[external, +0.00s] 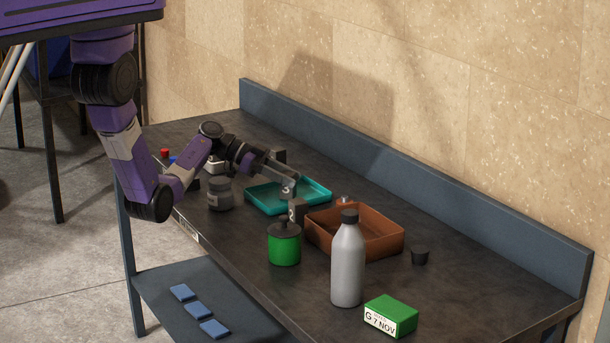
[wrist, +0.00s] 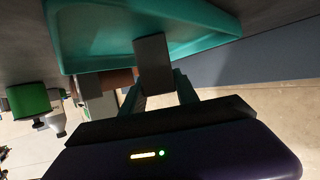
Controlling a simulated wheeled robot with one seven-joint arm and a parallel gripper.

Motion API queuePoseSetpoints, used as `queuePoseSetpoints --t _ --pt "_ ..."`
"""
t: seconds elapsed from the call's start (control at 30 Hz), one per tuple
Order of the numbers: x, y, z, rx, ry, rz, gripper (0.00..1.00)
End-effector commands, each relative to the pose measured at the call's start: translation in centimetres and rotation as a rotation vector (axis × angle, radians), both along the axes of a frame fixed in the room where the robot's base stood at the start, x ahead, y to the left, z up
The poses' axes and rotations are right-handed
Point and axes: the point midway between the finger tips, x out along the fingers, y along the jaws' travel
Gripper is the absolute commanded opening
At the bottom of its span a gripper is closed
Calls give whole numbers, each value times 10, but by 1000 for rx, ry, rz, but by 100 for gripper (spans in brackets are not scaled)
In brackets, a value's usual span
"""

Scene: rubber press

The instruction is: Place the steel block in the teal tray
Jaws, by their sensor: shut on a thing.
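The steel block (external: 288,188) is a grey block marked "3". My gripper (external: 279,179) is shut on it, over the teal tray (external: 318,194). In the wrist view, the block (wrist: 153,62) stands out between my fingertips (wrist: 158,86), in front of the teal tray (wrist: 85,32). I cannot tell whether the block touches the tray floor. Part of the tray is hidden behind the block and gripper in the external view.
A grey block marked "2" (external: 298,210) stands by the tray's near side. A brown tray (external: 385,247), a green canister (external: 284,247), a grey bottle (external: 347,267), a grey jar (external: 220,195) and a green box (external: 391,316) are nearby. The bench's right end is mostly clear.

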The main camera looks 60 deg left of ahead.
Motion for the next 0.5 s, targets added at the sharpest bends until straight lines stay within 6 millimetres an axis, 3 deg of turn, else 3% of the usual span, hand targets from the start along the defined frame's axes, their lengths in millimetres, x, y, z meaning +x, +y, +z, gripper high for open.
queuePoseSetpoints --t 0.1,0.13,0.2,0.5 --pt "1 0 -1 0 -4 0 0" --pt "0 0 -2 0 0 0 42" --pt "0 0 -2 0 0 0 56" --pt "0 0 -2 0 0 0 58"
